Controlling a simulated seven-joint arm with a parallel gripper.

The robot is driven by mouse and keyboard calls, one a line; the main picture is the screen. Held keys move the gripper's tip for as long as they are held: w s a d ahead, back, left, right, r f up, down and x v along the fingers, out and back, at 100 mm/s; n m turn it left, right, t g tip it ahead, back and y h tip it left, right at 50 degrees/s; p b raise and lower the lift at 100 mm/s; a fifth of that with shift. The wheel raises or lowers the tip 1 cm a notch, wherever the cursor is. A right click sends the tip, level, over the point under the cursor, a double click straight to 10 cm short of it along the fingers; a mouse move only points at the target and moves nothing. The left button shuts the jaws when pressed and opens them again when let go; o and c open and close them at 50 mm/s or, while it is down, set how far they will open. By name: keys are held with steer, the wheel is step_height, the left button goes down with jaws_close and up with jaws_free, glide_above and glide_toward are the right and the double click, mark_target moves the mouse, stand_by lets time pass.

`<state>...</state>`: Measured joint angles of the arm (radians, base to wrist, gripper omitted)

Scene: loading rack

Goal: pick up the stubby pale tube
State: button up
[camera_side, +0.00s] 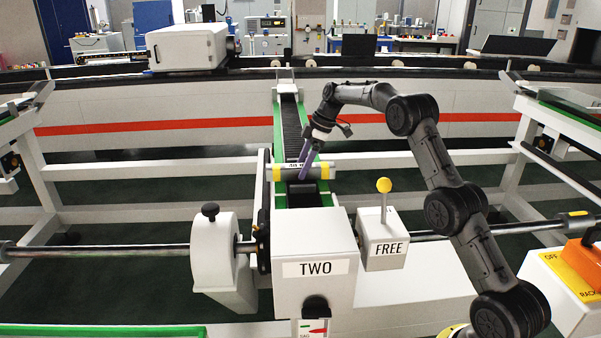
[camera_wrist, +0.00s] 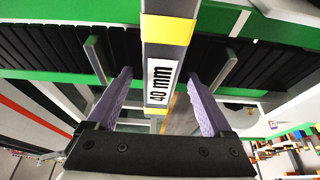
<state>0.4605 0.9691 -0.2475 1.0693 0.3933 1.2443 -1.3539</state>
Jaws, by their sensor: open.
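The pale grey tube (camera_side: 312,172) with yellow bands lies across the near end of the green-edged conveyor in the side view. In the wrist view the tube (camera_wrist: 163,32) runs down the picture's middle, with a "40 mm" label. My gripper (camera_side: 303,158) is just above the tube in the side view, its purple fingers pointing down. In the wrist view my gripper (camera_wrist: 158,80) is open, one finger on each side of the tube, with gaps visible. I cannot tell how far down the fingertips reach past the tube.
The black conveyor (camera_side: 290,115) runs back behind the tube. In front stand a white block marked TWO (camera_side: 315,250) and a box marked FREE (camera_side: 385,240) with a yellow-knobbed lever. A white round-topped housing (camera_side: 222,250) stands left on a long metal bar (camera_side: 110,250).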

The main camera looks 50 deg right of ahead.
steer(key=shift+w+a+f, duration=0.1)
steer(key=shift+f, duration=0.25)
steer(key=shift+c, duration=0.3)
jaws_close()
steer(key=shift+r, duration=0.1)
steer(key=shift+r, duration=0.1)
